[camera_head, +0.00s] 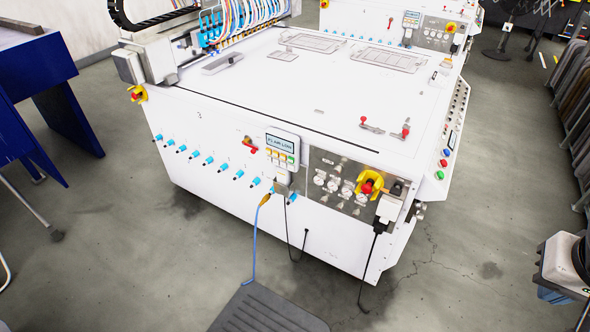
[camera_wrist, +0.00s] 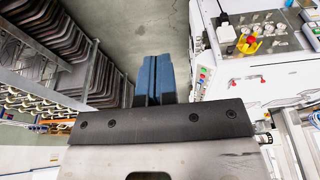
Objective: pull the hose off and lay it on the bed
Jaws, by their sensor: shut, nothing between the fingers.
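The bed is the broad white top (camera_head: 310,100) of the machine in the head view. Several coloured hoses (camera_head: 245,18) arch over the gantry (camera_head: 150,62) at its far left end, above blue fittings (camera_head: 210,27). A separate blue hose (camera_head: 254,245) with an orange end hangs from the front panel to the floor. I cannot tell which hose is the task's. My gripper (camera_wrist: 154,82) shows in the wrist view with its blue-padded fingers together and nothing between them. It is apart from every hose, pointing over bare floor beside the machine.
Small red-handled parts (camera_head: 385,127) and flat plates (camera_head: 313,42) lie on the bed. Yellow-and-red stop buttons (camera_head: 369,186) and a row of cyan fittings (camera_head: 208,160) stick out of the machine's side. A rack (camera_wrist: 60,50) stands left in the wrist view. Much of the bed's middle is clear.

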